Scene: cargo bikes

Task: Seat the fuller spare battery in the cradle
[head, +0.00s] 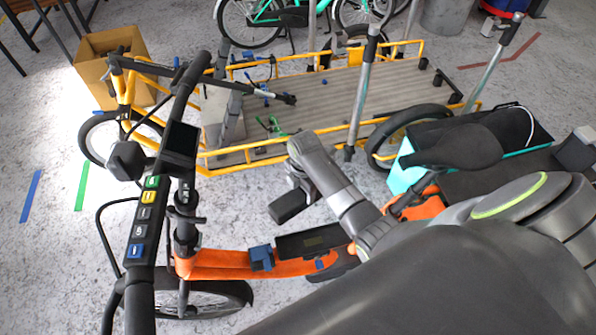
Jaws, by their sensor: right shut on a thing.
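My right gripper (294,188) reaches in from the right, above the orange bike's low frame (225,264). It is shut on a dark, box-like block (291,208), held clear above the frame; no charge marks on it can be read. On the frame below sits a black unit with a dull greenish panel (312,240), with a blue block (262,257) beside it. I cannot tell whether this unit is the cradle or a battery. My arm hides part of the orange bike. My left gripper is not in view.
The orange bike's handlebar with a display (180,146) and colored buttons stands close at left. A yellow cargo bike with a slatted deck (320,98) is behind. A cardboard box (112,62) stands at back left.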

